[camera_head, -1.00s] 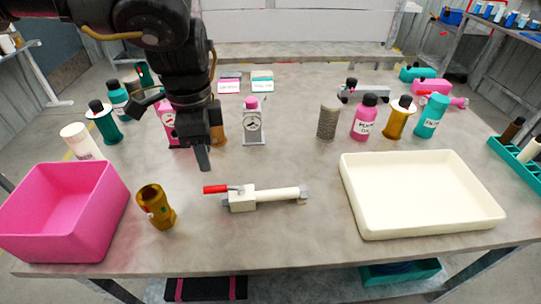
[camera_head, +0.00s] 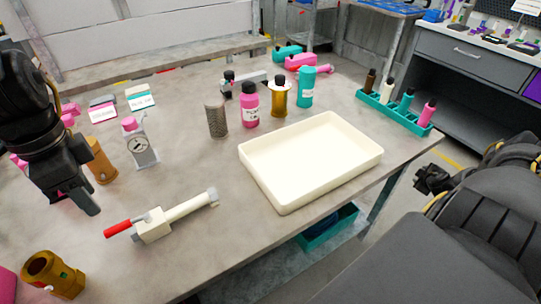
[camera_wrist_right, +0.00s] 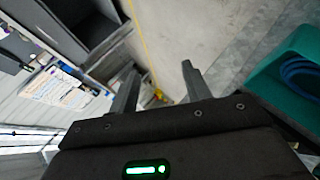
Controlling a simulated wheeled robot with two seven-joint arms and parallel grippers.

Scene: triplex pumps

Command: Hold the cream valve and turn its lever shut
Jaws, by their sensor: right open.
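The cream valve (camera_head: 153,227) lies on the table in the head view, with a cream pipe (camera_head: 187,207) running to the right from its block. Its red lever (camera_head: 118,228) points left, roughly in line with the pipe. My left gripper (camera_head: 88,200) hangs above the table, up and left of the valve and apart from it; its finger gap does not show clearly. My right gripper (camera_head: 430,180) is off the table's right side, far from the valve. The right wrist view shows its two fingers (camera_wrist_right: 160,85) spread and empty over the floor.
A cream tray (camera_head: 262,182) stands right of the valve. A gold fitting (camera_head: 55,275) is at the lower left. A gauge (camera_head: 140,145), a grey cylinder (camera_head: 216,120) and several bottles stand behind. A teal rack (camera_head: 395,112) sits at the right edge. Bare table surrounds the valve.

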